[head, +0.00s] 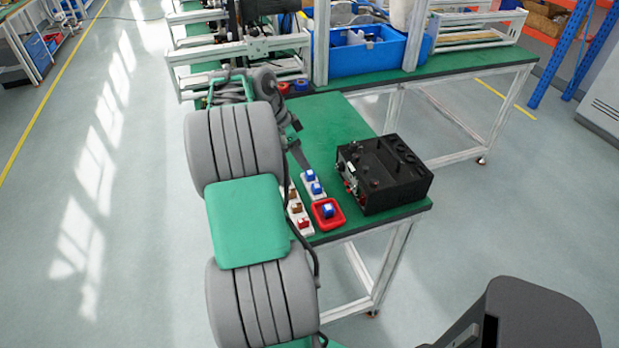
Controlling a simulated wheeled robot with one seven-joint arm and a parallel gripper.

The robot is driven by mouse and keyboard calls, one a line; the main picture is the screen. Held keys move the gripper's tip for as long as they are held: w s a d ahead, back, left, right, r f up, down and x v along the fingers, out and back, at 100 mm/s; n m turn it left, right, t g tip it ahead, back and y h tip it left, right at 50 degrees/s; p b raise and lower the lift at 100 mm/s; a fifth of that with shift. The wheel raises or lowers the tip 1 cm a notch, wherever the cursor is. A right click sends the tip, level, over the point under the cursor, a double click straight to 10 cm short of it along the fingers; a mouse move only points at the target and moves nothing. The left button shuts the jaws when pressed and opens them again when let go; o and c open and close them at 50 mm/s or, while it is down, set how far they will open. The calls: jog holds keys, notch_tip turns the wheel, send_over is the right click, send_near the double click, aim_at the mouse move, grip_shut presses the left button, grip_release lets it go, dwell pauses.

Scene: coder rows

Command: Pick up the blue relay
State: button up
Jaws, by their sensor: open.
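Three small blue blocks that look like relays show in the head view. One blue relay (327,210) lies in a small red tray (339,221) near the table's front edge. Two more blue relays, a rear one (310,175) and a front one (316,188), sit on a white socket strip just behind the tray. My gripper (300,160) is dark, partly hidden by my arm, and open. It is above the table, behind and left of the blue relays, and appears apart from them.
A white strip left of the tray bears brown blocks (294,205) and a red block (303,224). A black power unit (384,174) stands close on the right. A blue bin (366,55) and aluminium frames stand behind. The green tabletop (335,117) is bare behind the power unit.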

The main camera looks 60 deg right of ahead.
aim_at(311, 172)
jog(key=x, duration=0.5)
jog(key=shift+s+a+f+p, duration=0.15)
jog(key=shift+s+p, duration=0.15)
jog(key=shift+s, duration=0.1)
jog(key=shift+d+f, duration=0.2)
jog(key=shift+f, duration=0.25)
jog(key=shift+c, duration=0.3)
grip_shut()
